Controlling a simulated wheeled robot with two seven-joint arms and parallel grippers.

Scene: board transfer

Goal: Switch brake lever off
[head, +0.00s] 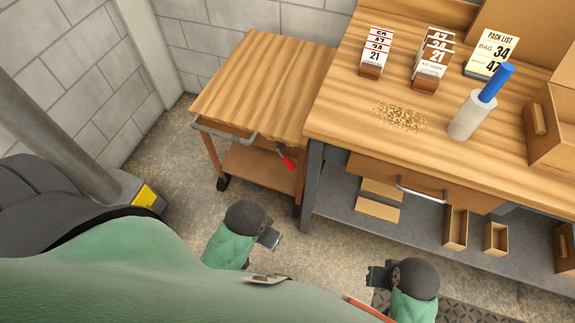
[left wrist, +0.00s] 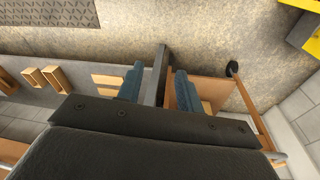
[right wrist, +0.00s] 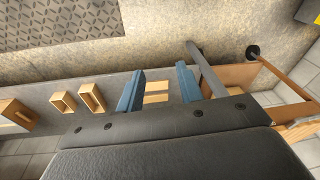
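A red brake lever (head: 287,161) hangs at the right front side of the small wooden cart (head: 262,75), just under its top and near the workbench. My left gripper (head: 276,240) is in front of the cart, below the lever in the head view and apart from it. Its two blue fingers (left wrist: 158,88) are spread with nothing held between them. My right gripper (head: 372,276) is farther right, in front of the workbench. Its fingers (right wrist: 161,88) are also apart and empty. The lever is not visible in either wrist view.
The workbench (head: 430,155) stands right of the cart, with card holders, a blue-handled cylinder (head: 471,115) and loose grains on top. Cardboard boxes sit on its lower shelf. A metal handle (head: 225,132) runs along the cart's front. A grey post stands at left. Floor before the cart is clear.

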